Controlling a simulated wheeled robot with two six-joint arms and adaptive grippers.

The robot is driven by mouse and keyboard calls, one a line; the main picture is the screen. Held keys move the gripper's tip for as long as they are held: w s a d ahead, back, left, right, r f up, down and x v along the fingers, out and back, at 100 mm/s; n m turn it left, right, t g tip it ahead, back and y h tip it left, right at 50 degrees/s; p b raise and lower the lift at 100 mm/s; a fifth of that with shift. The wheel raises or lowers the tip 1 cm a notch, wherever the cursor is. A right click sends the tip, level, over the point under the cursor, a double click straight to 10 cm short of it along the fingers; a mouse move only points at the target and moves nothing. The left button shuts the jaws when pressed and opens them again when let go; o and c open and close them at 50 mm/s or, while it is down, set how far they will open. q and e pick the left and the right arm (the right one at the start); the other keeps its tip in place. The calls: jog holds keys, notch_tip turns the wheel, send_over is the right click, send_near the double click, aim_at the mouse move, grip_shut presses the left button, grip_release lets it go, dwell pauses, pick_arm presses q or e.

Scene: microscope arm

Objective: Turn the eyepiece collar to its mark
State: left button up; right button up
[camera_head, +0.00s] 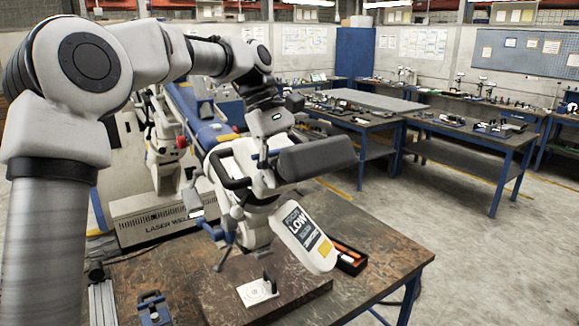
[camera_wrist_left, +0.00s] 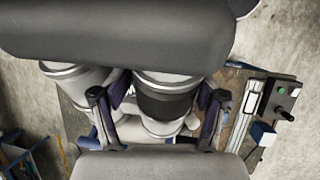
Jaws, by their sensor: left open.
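The microscope head hangs over the bench in the head view, with a white arm cover (camera_head: 305,238) labelled "LOW" and a dark grey block (camera_head: 317,157). In the left wrist view, two pale eyepiece tubes show; the right one carries a dark collar (camera_wrist_left: 165,102), and the left tube (camera_wrist_left: 75,82) is plain. My left gripper (camera_wrist_left: 158,106) is open, with one dark finger on either side of the collar. I cannot tell whether the fingers touch it. In the head view my left wrist is above the microscope and its fingers are mostly hidden. I cannot make out the collar's mark.
The brown bench (camera_head: 365,238) holds a white plate (camera_head: 258,291), a blue clamp (camera_head: 153,306) and a dark tray (camera_head: 348,258). A control box (camera_wrist_left: 276,102) with a joystick shows in the wrist view. Handles and levers crowd the microscope.

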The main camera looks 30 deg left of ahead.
pick_arm(q)
jog(key=shift+s+r, duration=0.25)
jog(key=shift+s, duration=0.1)
jog(key=c, duration=0.9)
jog(key=o, duration=0.9)
jog(key=shift+a, duration=0.1)
jog(key=v, duration=1.2)
